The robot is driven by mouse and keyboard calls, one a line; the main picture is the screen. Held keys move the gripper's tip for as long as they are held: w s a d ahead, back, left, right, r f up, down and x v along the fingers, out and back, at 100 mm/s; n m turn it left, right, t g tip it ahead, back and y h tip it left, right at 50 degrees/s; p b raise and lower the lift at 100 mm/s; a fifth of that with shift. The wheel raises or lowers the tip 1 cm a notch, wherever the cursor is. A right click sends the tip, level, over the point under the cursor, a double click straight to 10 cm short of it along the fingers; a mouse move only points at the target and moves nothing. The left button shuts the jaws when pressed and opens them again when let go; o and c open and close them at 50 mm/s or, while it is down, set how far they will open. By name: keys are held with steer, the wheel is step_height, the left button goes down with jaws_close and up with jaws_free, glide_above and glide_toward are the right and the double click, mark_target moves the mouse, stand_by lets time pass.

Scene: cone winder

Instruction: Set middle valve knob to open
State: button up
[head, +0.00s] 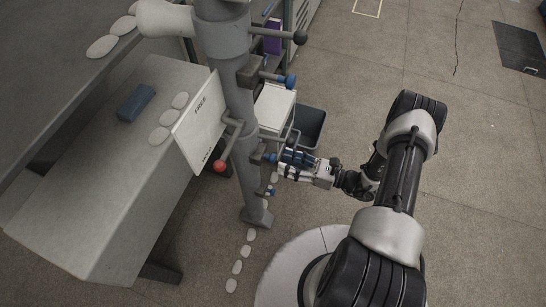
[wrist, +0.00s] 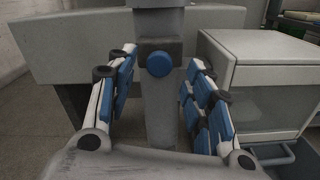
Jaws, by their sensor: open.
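The grey post (head: 238,105) carries several blue-ended valve knobs in a column. The upper knob (head: 290,81) sticks out to the right, and the lower knob (head: 271,190) sits near the post's foot. The middle knob (head: 270,157) lies between them, just in front of my gripper (head: 284,163). In the wrist view a round blue knob (wrist: 159,64) on a dark block faces me, roughly centred between my open fingers, which are apart from it on both sides. Whether its setting is open or closed cannot be told.
A red-ball lever (head: 220,166) and a black-ball lever (head: 300,37) stick out from the post. A white sign plate (head: 199,122) is left of it. A dark bin (head: 309,124) and a white box (head: 275,107) stand behind.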

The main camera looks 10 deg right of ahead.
mark_target(275, 158)
steer(key=x, duration=0.5)
steer(key=shift+w+a, duration=0.15)
steer(key=shift+a, duration=0.2)
steer(key=shift+c, duration=0.2)
jaws_close()
steer(key=shift+d, duration=0.1)
